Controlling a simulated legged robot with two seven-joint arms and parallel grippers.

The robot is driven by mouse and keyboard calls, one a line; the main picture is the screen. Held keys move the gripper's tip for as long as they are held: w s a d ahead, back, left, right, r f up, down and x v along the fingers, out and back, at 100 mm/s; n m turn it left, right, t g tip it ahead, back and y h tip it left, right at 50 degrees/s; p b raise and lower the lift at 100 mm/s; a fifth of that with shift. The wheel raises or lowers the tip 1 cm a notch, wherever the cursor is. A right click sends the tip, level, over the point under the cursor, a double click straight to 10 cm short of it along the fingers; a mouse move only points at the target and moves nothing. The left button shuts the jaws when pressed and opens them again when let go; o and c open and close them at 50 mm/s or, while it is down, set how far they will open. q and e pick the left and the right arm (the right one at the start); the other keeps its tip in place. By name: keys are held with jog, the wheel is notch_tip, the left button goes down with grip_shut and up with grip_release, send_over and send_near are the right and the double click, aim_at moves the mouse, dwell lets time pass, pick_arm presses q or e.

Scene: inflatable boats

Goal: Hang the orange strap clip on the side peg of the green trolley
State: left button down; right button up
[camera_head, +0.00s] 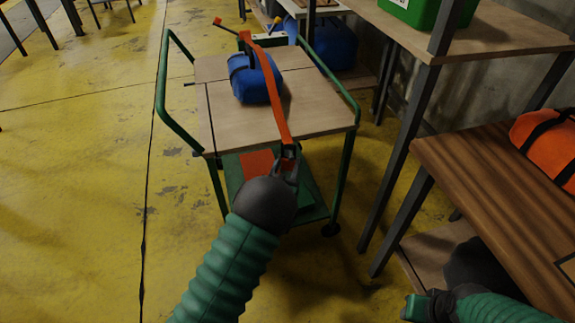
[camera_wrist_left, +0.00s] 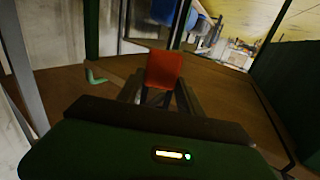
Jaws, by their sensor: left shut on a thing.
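My left gripper (camera_head: 286,166) is shut on the orange strap clip (camera_head: 288,150) at the near edge of the green trolley's (camera_head: 340,88) wooden top. The orange strap (camera_head: 275,95) rises from it past a blue bag toward the trolley's far side. In the left wrist view an orange-red piece (camera_wrist_left: 164,70) sits between the fingers (camera_wrist_left: 160,95). A small green hooked piece (camera_wrist_left: 95,77) shows left of them; I cannot tell if it is the side peg. My right gripper (camera_head: 425,305) is low at the right; its jaws are unclear.
The blue bag (camera_head: 250,85) lies on the trolley top. A wooden bench (camera_head: 480,185) with an orange bag (camera_head: 548,140) stands at the right. A shelf (camera_head: 480,35) holds a green crate (camera_head: 415,10).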

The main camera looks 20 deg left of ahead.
pick_arm(q)
jog(key=c, duration=0.7)
grip_release()
jog(key=s+d+g+h+p, duration=0.15)
jog(key=s+g, duration=0.55)
jog(key=s, duration=0.9)
jog(key=s+g+p, duration=0.2)
jog(key=s+g, duration=0.6)
jog(key=s, duration=0.8)
jog(key=shift+m, duration=0.3)
jog(key=w+p+v, duration=0.2)
jog(key=p+v, duration=0.7)
jog(key=w+r+p+v, duration=0.1)
jog(key=w+p+v, duration=0.1)
jog(key=p+v, duration=0.6)
jog(key=w+p+v, duration=0.2)
jog(key=p+v, duration=0.7)
jog(key=v, duration=0.1)
jog(key=shift+d+r+p, duration=0.25)
jog(key=shift+d+p, duration=0.05)
jog(key=shift+p, duration=0.05)
